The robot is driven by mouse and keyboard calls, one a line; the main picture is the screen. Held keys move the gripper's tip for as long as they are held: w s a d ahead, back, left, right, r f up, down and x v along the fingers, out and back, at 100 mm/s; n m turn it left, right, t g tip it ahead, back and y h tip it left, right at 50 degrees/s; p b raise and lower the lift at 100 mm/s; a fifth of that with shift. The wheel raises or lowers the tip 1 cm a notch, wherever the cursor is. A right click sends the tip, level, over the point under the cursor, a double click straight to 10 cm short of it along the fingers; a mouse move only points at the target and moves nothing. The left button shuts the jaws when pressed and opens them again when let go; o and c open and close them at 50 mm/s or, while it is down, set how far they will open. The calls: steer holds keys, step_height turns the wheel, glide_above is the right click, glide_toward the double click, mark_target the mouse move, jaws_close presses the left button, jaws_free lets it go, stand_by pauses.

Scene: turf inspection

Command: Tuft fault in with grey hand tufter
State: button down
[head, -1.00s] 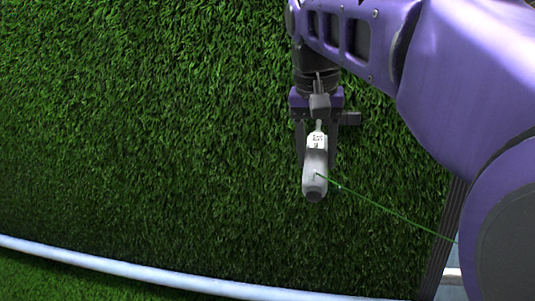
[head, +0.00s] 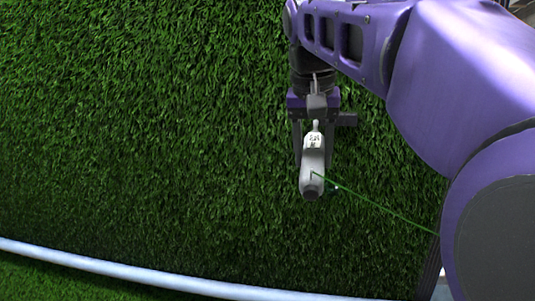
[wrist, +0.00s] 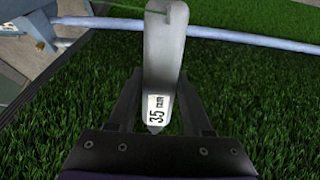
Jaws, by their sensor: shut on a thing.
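The grey hand tufter (head: 312,168) is in my gripper (head: 312,160), in front of the green turf (head: 150,130). It has a white label near one end, a dark tip at the other, and a green yarn (head: 385,211) running from it to the lower right. In the wrist view the tufter (wrist: 163,50) lies between the two fingers (wrist: 160,100), its label reading something like "35" with small text. My gripper is shut on it. I cannot make out a fault in the turf. Whether the tufter touches the turf is unclear.
A pale blue pipe (head: 130,272) runs along the lower edge of the turf panel; it also crosses the top of the wrist view (wrist: 225,35). More turf lies beyond it. A dark panel edge (head: 430,272) stands at the lower right. Turf left of my gripper is clear.

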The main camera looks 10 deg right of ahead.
steer(key=shift+w+d+r, duration=0.2)
steer(key=shift+w+r, duration=0.05)
steer(key=shift+w, duration=0.35)
steer(key=shift+w+d+r, duration=0.15)
steer(key=shift+w+r, duration=0.05)
steer(key=shift+w, duration=0.4)
steer(key=shift+d, duration=0.1)
steer(key=s+d, duration=0.2)
steer(key=d, duration=0.5)
steer(key=shift+s+d, duration=0.15)
steer(key=shift+s, duration=0.1)
stand_by(1.2)
steer(key=shift+d, duration=0.15)
steer(key=shift+s+d, duration=0.2)
steer(key=shift+d, duration=0.45)
steer(key=shift+a, duration=0.1)
steer(key=shift+w+a, duration=0.25)
steer(key=shift+a, duration=0.65)
steer(key=shift+w+a, duration=0.25)
steer(key=shift+a, duration=0.65)
